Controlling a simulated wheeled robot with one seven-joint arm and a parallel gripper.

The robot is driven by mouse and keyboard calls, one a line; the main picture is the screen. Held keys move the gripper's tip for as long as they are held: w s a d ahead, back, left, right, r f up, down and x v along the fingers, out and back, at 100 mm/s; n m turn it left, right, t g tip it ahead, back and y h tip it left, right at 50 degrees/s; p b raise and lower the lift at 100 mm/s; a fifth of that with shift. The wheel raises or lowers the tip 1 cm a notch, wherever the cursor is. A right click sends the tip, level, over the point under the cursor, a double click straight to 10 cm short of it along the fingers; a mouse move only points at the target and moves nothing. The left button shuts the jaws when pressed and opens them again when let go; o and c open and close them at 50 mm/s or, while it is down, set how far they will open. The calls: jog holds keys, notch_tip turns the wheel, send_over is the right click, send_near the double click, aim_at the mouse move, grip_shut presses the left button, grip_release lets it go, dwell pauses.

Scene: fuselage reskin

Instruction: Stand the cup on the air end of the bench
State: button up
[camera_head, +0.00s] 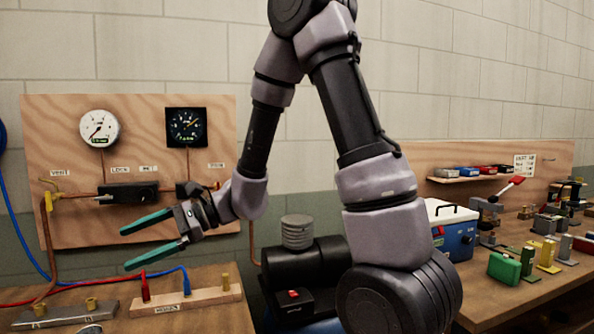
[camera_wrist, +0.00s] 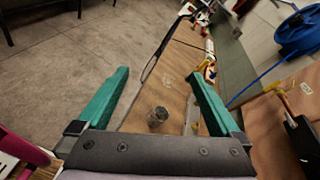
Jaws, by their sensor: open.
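My gripper (camera_head: 125,249) is open, its teal fingers apart and empty, pointing left in front of the gauge board. It also shows in the wrist view (camera_wrist: 158,74). A small grey round thing, perhaps the cup (camera_wrist: 157,117), stands on the wooden bench (camera_wrist: 140,123) and appears between the fingers in the wrist view, below and apart from them. I cannot tell its material. The left bench (camera_head: 205,317) shows along the bottom of the head view, with hoses and fittings on it. Which part is the air end is not clearly marked.
A fitting block (camera_head: 190,298) with red and blue hose plugs and a grey rail (camera_head: 65,315) lie on the left bench. The gauge board (camera_head: 60,140) rises behind. A black compressor (camera_head: 305,262) stands between the benches. The right bench (camera_head: 490,300) is crowded with tools.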

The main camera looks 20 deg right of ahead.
jog(key=s+d+r+n+t+h, duration=0.2)
jog(key=d+r+h, duration=0.2)
jog(key=d, duration=0.6)
jog(key=s+d+r+n+t+h, duration=0.2)
jog(key=d+r+n+t+h, duration=0.1)
jog(key=d, duration=0.7)
jog(key=s+d+r+n+t+h, duration=0.3)
jog(key=d+r+h, duration=0.2)
jog(key=d, duration=0.5)
jog(key=shift+d+r+h, duration=0.2)
jog(key=shift+r+h, duration=0.1)
jog(key=shift+r, duration=0.45)
jog(key=shift+s, duration=0.15)
